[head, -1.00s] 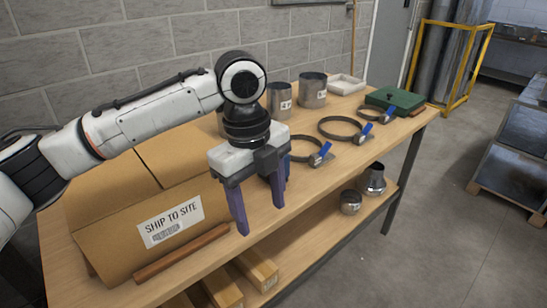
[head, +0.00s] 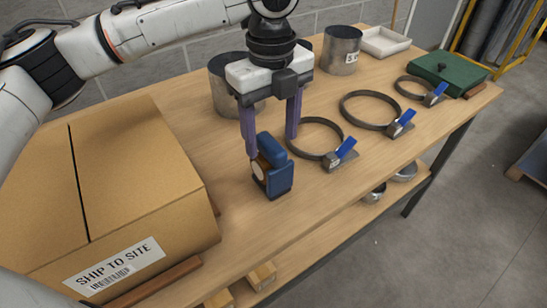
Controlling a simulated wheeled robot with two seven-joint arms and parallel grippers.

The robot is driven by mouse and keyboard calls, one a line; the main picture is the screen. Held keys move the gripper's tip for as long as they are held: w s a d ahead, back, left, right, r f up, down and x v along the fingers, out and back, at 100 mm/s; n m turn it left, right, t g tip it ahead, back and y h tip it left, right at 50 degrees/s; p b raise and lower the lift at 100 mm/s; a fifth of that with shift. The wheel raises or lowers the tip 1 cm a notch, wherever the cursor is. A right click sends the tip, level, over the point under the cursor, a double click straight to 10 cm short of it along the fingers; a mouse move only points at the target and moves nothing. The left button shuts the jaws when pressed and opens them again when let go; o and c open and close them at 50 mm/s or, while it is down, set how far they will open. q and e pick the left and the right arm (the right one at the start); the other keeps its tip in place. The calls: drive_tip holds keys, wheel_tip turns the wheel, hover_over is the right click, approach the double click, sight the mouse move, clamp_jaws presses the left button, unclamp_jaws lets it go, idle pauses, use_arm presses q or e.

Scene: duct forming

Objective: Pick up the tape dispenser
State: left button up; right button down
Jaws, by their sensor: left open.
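The tape dispenser (head: 280,180) is blue with a tan roll at its left side. It stands upright on the wooden workbench (head: 330,205), right of the cardboard box. My left gripper (head: 271,147), with two purple fingers, is open and points down just above and behind the dispenser. The left finger's tip is close to the dispenser's upper left side, and the right finger is to its right. I cannot tell whether either finger touches it. My right gripper is not in view.
A cardboard box (head: 135,175) marked "SHIP TO SITE" fills the bench's left. A ring clamp with a blue handle (head: 341,150) lies close to the right of the dispenser, with more clamps beyond. Metal duct pieces (head: 341,50) stand behind. Bench in front of the dispenser is clear.

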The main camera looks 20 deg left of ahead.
sight(271, 158)
use_arm(q)
wheel_tip(271, 158, down, 7)
drive_tip(key=shift+a+r, duration=0.1)
idle(0.3)
drive_tip(key=shift+c, duration=0.2)
drive_tip(key=c, duration=1.4)
drive_tip(key=shift+o, duration=0.2)
drive_tip(key=shift+r, duration=5.05)
